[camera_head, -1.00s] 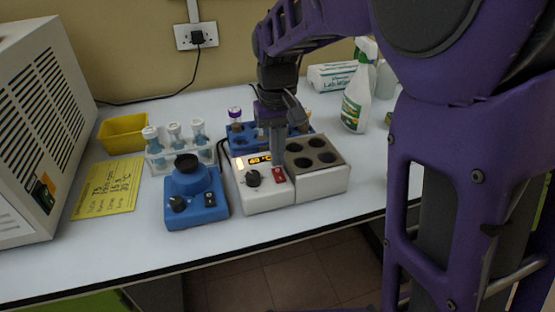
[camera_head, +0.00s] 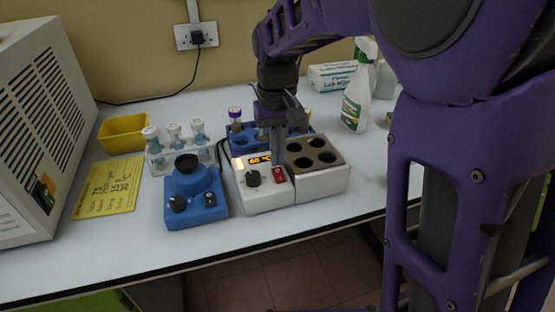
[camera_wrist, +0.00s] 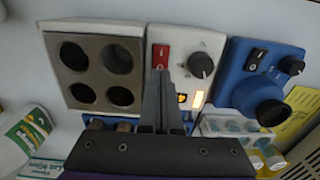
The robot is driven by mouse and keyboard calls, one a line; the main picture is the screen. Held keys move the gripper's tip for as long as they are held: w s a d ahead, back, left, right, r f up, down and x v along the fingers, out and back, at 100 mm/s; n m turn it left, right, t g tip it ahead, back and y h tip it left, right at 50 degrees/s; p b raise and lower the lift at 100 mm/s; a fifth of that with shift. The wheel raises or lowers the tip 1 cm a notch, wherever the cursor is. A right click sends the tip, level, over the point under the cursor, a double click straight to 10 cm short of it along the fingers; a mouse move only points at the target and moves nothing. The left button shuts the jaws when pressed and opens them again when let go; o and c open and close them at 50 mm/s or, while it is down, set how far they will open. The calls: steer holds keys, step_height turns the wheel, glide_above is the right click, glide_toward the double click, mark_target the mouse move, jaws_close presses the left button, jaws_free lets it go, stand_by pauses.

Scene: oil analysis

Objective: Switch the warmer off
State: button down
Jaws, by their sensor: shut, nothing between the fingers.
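The warmer is a white box with a red rocker switch (camera_head: 278,171), a black knob (camera_head: 253,178) and a lit orange display (camera_head: 260,160). Its dark block with round wells (camera_head: 312,152) is on the right in the head view. The switch (camera_wrist: 160,57) also shows in the wrist view, beside the knob (camera_wrist: 201,64). My gripper (camera_head: 277,161) is shut and empty, pointing down just behind the switch. In the wrist view its fingertips (camera_wrist: 161,74) overlap the switch's near end. I cannot tell whether they touch it, nor which way the rocker is tipped.
A blue device (camera_head: 195,200) with a black top stands close left of the warmer. A blue tube rack (camera_head: 240,139) is behind it. A spray bottle (camera_head: 356,103) stands to the right. A yellow note (camera_head: 107,188) and a yellow bin (camera_head: 123,134) lie left. The bench front is clear.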

mark_target(277, 170)
steer(key=shift+f, duration=0.9)
stand_by(0.7)
step_height(277, 170, up, 7)
steer(key=p, duration=0.6)
steer(key=shift+r, duration=0.1)
steer(key=shift+w, duration=0.1)
stand_by(0.4)
